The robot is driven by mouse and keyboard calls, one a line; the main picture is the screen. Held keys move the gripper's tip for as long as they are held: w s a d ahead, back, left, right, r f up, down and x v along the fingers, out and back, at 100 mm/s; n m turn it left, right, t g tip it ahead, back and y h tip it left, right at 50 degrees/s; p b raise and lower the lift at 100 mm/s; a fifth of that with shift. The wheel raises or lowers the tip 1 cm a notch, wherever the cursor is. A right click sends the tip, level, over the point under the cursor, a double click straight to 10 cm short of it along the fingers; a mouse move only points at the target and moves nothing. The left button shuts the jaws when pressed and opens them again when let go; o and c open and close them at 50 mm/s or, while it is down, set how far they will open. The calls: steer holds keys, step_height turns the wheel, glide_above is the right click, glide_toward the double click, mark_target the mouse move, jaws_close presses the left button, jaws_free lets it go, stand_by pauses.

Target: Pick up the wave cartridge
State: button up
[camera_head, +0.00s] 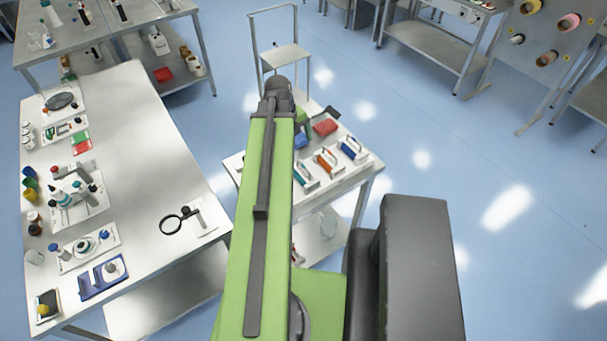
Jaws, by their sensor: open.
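Several cartridges with handles stand in a row on a small white table at the centre right. One is teal (305,173), one orange (328,160) and one blue (353,149). I cannot tell which is the wave cartridge, as any markings are too small to read. My green arm crosses the picture and hides the left part of this table. My gripper (331,113) shows only as a small dark part beyond the arm, above the table's far side. It is open, apart from the row of cartridges, and its fingertips are hard to make out.
A red block (325,127) and a blue block (300,141) lie behind the cartridges. A long table (140,130) at left holds bottles, trays and a magnifier (172,224). A metal trolley (286,57) stands behind. The blue floor at right is clear.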

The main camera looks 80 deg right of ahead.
steer(key=b, duration=1.2)
glide_above(303, 173)
steer(key=f, duration=0.8)
steer(key=w+f, duration=0.1)
steer(key=f, duration=0.3)
steer(key=shift+a+f, duration=0.15)
steer(key=f+b, duration=0.5)
steer(key=shift+s, duration=0.35)
steer(key=shift+r, duration=0.1)
steer(key=shift+c, duration=0.2)
jaws_close()
